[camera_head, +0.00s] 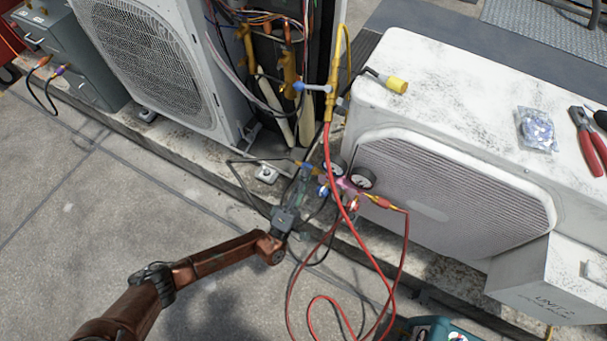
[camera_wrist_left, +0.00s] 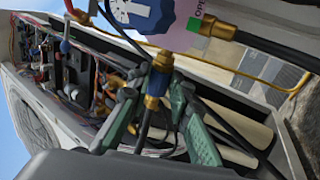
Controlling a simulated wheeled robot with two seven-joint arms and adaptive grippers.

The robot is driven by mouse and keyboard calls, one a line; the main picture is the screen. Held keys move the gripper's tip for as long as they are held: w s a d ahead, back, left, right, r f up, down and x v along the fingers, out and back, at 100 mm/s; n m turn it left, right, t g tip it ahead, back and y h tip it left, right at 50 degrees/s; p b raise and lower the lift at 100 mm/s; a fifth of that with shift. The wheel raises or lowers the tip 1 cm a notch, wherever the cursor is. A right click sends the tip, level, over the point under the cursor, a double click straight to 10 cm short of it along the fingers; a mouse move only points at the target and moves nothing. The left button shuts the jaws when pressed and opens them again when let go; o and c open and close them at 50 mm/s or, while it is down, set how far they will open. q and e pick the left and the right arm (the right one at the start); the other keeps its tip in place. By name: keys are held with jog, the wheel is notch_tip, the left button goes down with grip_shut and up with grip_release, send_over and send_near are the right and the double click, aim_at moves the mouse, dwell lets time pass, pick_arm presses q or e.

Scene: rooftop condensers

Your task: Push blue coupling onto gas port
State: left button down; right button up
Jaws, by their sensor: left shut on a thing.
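My left gripper (camera_head: 303,174) comes in from the left and is beside the gauge manifold (camera_head: 350,182), in front of the open condenser. In the left wrist view its green fingers are shut on the blue coupling (camera_wrist_left: 154,102), which has a brass end and a black hose below it. In the head view the coupling is too small to make out clearly. Brass valves (camera_head: 289,75) stand in the open side of the condenser, above and behind the gripper; I cannot tell which is the gas port. The coupling is apart from these valves. My right gripper is not in view.
Red hoses (camera_head: 384,295) loop from the manifold over the concrete. A white unit (camera_head: 455,75) on the right carries red-handled pliers (camera_head: 590,145), a small plastic bag (camera_head: 536,130) and a yellow fitting (camera_head: 396,85). Wires hang in the open condenser. Bare concrete lies at lower left.

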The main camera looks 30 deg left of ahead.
pick_arm(q)
jog(key=shift+d, duration=0.2)
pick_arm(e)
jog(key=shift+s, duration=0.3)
pick_arm(q)
jog(key=c, duration=1.7)
grip_release()
jog(key=shift+a, duration=0.1)
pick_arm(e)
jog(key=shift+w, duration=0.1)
pick_arm(q)
jog(key=shift+w+a, duration=0.1)
jog(key=shift+a, duration=3.6)
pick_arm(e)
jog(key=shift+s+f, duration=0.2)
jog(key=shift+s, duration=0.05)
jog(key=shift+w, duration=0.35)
